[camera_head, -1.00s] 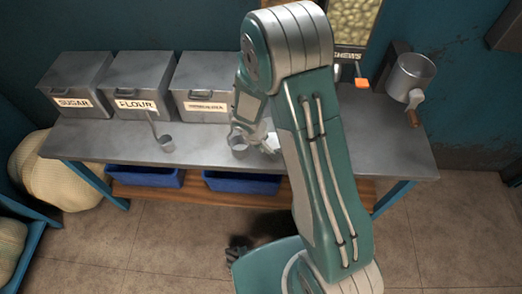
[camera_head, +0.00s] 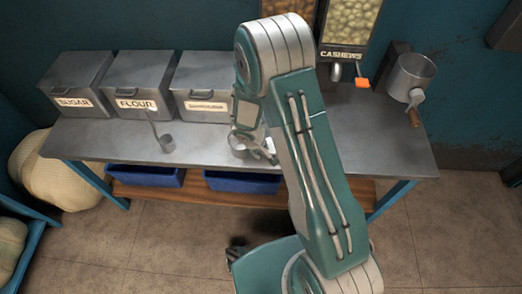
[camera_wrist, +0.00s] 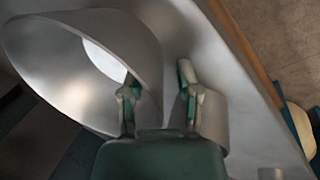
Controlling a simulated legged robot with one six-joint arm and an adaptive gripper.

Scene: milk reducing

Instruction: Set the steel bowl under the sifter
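The steel bowl (camera_wrist: 75,75) fills the left of the wrist view, its wide mouth partly facing the camera. My arm hides it in the head view. My gripper (camera_wrist: 158,92) is open, with one finger over the inside of the bowl's near rim and the other outside it. A gap shows between the rim and the outer finger, and I cannot tell if the inner finger touches. In the head view, my gripper (camera_head: 262,148) is low over the table, largely behind my arm. The sifter (camera_head: 411,75) is a metal drum with a wooden-handled crank on the wall at the right.
A small metal cup (camera_head: 237,146) stands beside my gripper on the steel table (camera_head: 385,150). A long-handled scoop (camera_head: 166,143) is farther left. Bins line the back left. A cashew dispenser (camera_head: 345,40) stands behind my arm. The table's right part looks clear.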

